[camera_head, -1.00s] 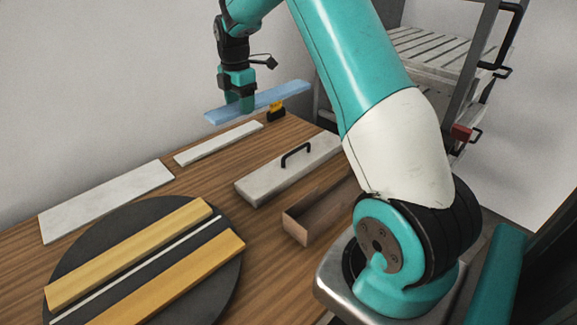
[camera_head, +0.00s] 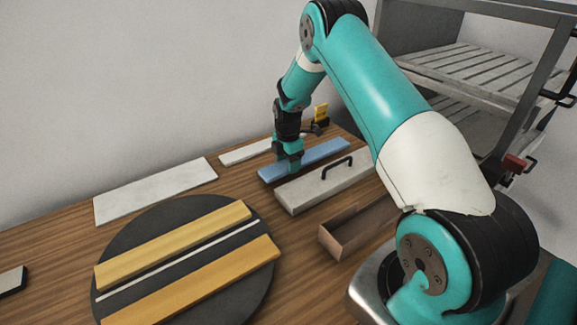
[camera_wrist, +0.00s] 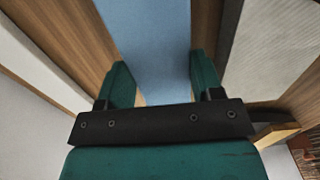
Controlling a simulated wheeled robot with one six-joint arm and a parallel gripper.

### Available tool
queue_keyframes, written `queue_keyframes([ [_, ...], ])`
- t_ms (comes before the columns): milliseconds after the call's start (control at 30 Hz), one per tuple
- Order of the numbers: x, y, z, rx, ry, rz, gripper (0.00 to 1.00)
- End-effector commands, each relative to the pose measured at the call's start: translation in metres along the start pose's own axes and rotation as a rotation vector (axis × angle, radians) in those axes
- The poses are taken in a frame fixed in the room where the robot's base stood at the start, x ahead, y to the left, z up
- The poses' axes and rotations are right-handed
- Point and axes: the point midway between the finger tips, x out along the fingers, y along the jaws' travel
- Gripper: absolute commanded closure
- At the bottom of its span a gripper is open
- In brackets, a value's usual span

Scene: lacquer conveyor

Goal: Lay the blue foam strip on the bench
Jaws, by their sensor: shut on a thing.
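The blue foam strip (camera_head: 318,157) is long and flat, low over the wooden bench (camera_head: 210,208), between a white strip and a grey block with a black handle. Whether it touches the bench is hard to tell. My gripper (camera_head: 290,170) points down and is shut across the strip near its left end. In the wrist view the blue strip (camera_wrist: 150,45) runs between the two green fingers, with bare wood on both sides.
The handled grey block (camera_head: 310,190) lies close in front of the strip. A white strip (camera_head: 245,152) and pale board (camera_head: 155,190) lie toward the wall. A dark round plate (camera_head: 255,290) bears yellow strips. An open brown box (camera_head: 350,233) and slatted rack (camera_head: 470,65) stand to the right.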

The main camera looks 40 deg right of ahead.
Motion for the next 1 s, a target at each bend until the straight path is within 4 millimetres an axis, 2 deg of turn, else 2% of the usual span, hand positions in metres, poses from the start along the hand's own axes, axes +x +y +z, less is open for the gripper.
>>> queue_keyframes([
  [100, 0.018, -0.001, 0.0, 0.0, 0.001, -0.003, 0.65],
  [167, 0.023, 0.0, 0.0, 0.0, 0.0, -0.001, 0.65],
  [500, 0.028, 0.0, 0.0, 0.0, 0.0, 0.0, 0.65],
  [533, 0.026, 0.0, 0.0, 0.0, 0.0, 0.0, 0.33],
  [600, 0.026, 0.0, 0.0, 0.0, 0.0, 0.0, 0.17],
  [633, 0.026, 0.0, 0.0, 0.0, 0.0, 0.0, 0.14],
  [867, 0.025, 0.0, 0.0, 0.0, 0.0, 0.0, 0.14],
  [1000, 0.017, 0.001, 0.0, 0.0, -0.001, 0.002, 0.14],
])
